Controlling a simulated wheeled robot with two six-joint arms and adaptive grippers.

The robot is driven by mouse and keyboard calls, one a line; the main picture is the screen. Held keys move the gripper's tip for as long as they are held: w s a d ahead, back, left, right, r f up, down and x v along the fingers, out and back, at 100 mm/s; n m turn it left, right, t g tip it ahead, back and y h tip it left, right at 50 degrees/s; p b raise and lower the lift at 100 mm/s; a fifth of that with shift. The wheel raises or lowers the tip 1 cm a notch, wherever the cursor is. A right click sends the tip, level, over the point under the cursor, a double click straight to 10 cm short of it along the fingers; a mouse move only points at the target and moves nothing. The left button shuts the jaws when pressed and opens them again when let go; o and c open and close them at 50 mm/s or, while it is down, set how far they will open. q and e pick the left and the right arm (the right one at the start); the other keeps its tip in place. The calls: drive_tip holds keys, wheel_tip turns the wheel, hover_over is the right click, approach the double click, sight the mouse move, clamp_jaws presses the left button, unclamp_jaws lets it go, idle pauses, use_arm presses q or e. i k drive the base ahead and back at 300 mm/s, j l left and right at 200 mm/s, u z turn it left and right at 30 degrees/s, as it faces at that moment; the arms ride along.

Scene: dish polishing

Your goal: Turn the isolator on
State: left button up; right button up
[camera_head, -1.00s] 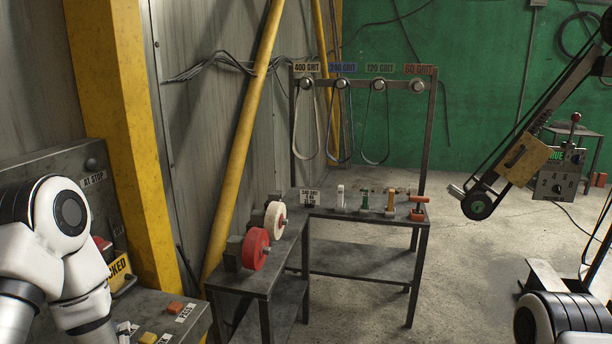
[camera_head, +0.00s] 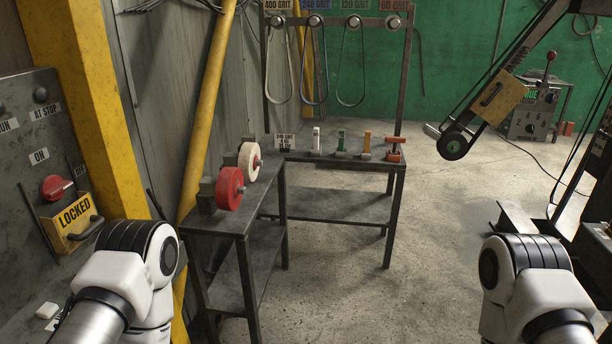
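The isolator is a red rotary knob (camera_head: 55,187) on a grey panel (camera_head: 25,170) at the left. An "ON" label (camera_head: 38,156) is above it and a label at its right is partly readable. A yellow box marked "LOCKED" (camera_head: 72,222) with a dark handle sits just below the knob. My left arm is in the lower left, right of and below the panel; its gripper is not visible. My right arm is in the lower right; its gripper is not visible either.
A metal bench (camera_head: 225,222) holds a red wheel (camera_head: 229,188) and a white wheel (camera_head: 249,160). Belts hang on a rack (camera_head: 333,20) behind. A yellow post (camera_head: 85,120) stands beside the panel. A belt grinder (camera_head: 455,143) is at the right. Floor between is clear.

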sight(52, 187)
drive_tip(key=k+u, duration=0.1)
drive_tip(key=u, duration=0.35)
drive_tip(key=l+u, duration=0.1)
drive_tip(key=u, duration=0.35)
drive_tip(key=k+u, duration=0.15)
drive_tip(key=u, duration=0.3)
drive_tip(key=i+l+u, duration=0.1)
drive_tip(key=l+u, duration=0.45)
drive_tip(key=u, duration=0.2)
drive_tip(key=i+l+u, duration=0.1)
drive_tip(key=l+u, duration=0.25)
